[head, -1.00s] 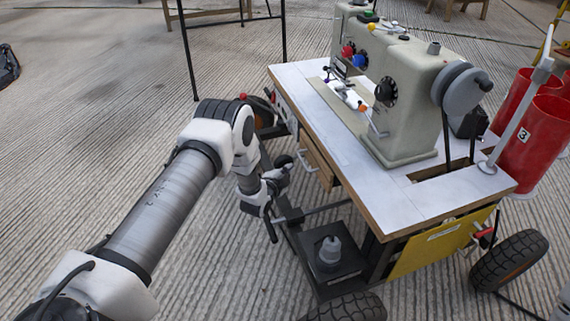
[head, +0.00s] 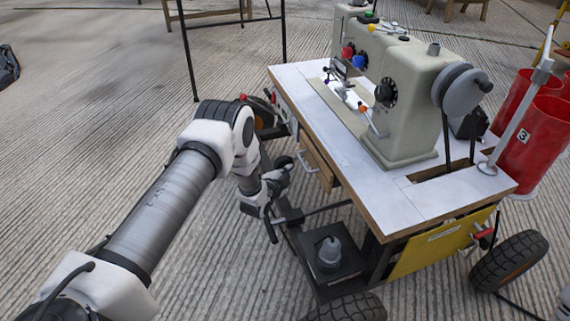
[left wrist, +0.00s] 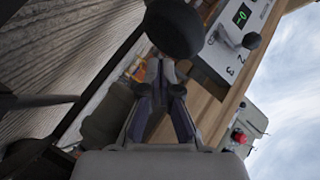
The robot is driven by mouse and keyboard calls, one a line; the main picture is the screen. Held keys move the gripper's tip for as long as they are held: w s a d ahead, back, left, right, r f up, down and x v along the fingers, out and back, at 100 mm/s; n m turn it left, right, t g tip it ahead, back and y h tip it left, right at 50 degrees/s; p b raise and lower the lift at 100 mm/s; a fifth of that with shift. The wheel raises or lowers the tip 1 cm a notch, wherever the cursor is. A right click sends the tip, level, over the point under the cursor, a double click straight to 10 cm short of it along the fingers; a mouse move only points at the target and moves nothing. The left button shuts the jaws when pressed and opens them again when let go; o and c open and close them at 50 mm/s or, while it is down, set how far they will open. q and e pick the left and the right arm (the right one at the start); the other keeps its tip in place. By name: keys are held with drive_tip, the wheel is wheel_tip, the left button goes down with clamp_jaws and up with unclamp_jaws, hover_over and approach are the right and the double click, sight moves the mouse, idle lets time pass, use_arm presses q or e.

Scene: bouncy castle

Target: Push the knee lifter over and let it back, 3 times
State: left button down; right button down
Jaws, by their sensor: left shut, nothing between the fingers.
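The knee lifter's round black pad (left wrist: 174,28) is large at the top of the left wrist view, just beyond my left gripper (left wrist: 162,92). In the head view, a dark pad (head: 283,162) shows under the near edge of the sewing table (head: 385,205). My left gripper (head: 278,183) is low beside that edge, its fingers shut and empty. The fingers point toward the pad; I cannot tell whether they touch it. The pad's mount is partly hidden. My right gripper is out of view.
The sewing machine (head: 408,100) stands on the table. A counter panel (left wrist: 238,40) with a green display, apparently 0, is beside the pad. A wooden drawer (head: 318,163), a low black platform (head: 335,268) and wheels (head: 510,262) are nearby. Open floor lies to the left.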

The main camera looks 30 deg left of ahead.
sight(283, 162)
use_arm(q)
drive_tip(key=shift+a, duration=0.1)
drive_tip(key=shift+w+a, duration=0.25)
drive_tip(key=shift+w, duration=0.05)
drive_tip(key=shift+w+a+f+b, duration=0.1)
drive_tip(key=shift+w+a+b, duration=1.3)
drive_tip(key=shift+w+a, duration=0.4)
idle(2.7)
drive_tip(key=shift+s, duration=0.15)
drive_tip(key=shift+s+d+p, duration=0.6)
drive_tip(key=shift+d+p, duration=0.05)
drive_tip(key=shift+p, duration=0.25)
drive_tip(key=s+d+p, duration=0.2)
drive_tip(key=d, duration=0.1)
drive_tip(key=shift+s, duration=0.35)
